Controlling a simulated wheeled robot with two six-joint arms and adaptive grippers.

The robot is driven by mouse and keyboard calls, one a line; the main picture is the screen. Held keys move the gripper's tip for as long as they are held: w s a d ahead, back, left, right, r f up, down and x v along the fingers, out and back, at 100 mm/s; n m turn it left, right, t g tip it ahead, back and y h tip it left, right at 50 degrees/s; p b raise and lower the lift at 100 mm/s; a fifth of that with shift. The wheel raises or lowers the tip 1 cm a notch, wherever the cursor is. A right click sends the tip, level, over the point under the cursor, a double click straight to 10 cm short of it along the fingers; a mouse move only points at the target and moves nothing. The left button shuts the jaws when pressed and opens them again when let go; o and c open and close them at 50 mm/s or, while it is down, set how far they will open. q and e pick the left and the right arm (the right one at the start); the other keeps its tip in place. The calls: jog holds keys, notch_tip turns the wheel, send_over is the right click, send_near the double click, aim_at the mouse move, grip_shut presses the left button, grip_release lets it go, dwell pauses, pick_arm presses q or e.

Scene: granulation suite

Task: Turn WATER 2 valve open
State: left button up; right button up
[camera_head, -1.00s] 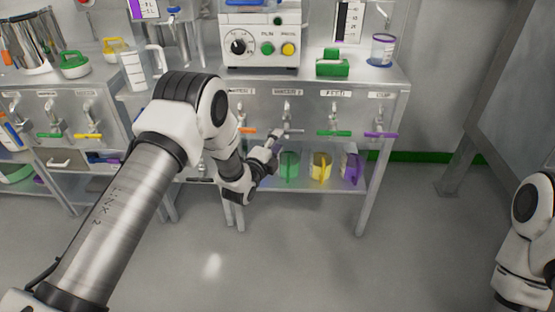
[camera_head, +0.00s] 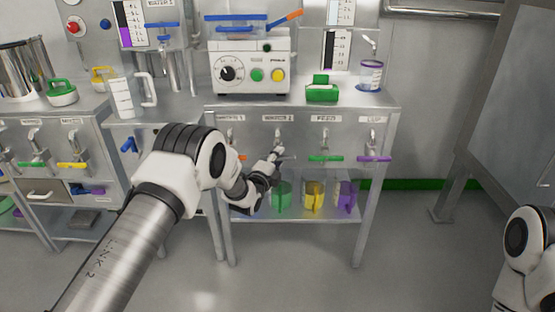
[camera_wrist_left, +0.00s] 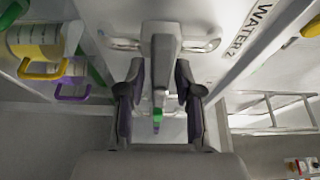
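The WATER 2 valve (camera_head: 279,134) is a metal tap on the bench's front panel, under its label (camera_head: 278,118). In the left wrist view its grey tap body (camera_wrist_left: 161,50) points toward me, with a metal handle (camera_wrist_left: 205,46) reaching out to both sides. My left gripper (camera_head: 275,157) is just below and in front of this tap. In the left wrist view my left gripper (camera_wrist_left: 160,92) has its two dark fingers apart, on either side of the tap's line, gripping nothing that I can see. Whether they touch it is unclear. My right gripper is out of view.
Neighbouring taps have an orange handle (camera_head: 239,158), a green handle (camera_head: 325,158) and a purple handle (camera_head: 375,158). Green (camera_head: 281,197), yellow (camera_head: 313,195) and purple (camera_head: 347,194) jugs stand on the shelf below. The floor in front is clear.

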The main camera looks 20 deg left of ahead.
pick_arm(q)
grip_shut()
jog(key=shift+f+n, duration=0.1)
jog(key=shift+n, duration=0.2)
jog(key=n+t+b, duration=0.1)
jog(key=n+b, duration=0.1)
jog(key=n, duration=0.1)
jog(key=shift+f+t, duration=0.1)
jog(key=shift+t, duration=0.2)
jog(key=n+t+y+b, duration=0.1)
jog(key=n+b, duration=0.1)
jog(key=n, duration=0.3)
jog(key=shift+n, duration=0.3)
jog(key=n+y+b, duration=0.1)
jog(key=n, duration=0.2)
jog(key=n+t+y, duration=0.1)
jog(key=n+y, duration=0.1)
jog(key=n, duration=0.1)
jog(key=shift+y+b, duration=0.3)
jog(key=shift+b, duration=0.1)
jog(key=n+y, duration=0.1)
jog(key=n, duration=0.2)
jog(key=n+y, duration=0.2)
jog(key=n, duration=0.2)
jog(key=shift+b, duration=0.4)
jog(key=shift+n, duration=0.3)
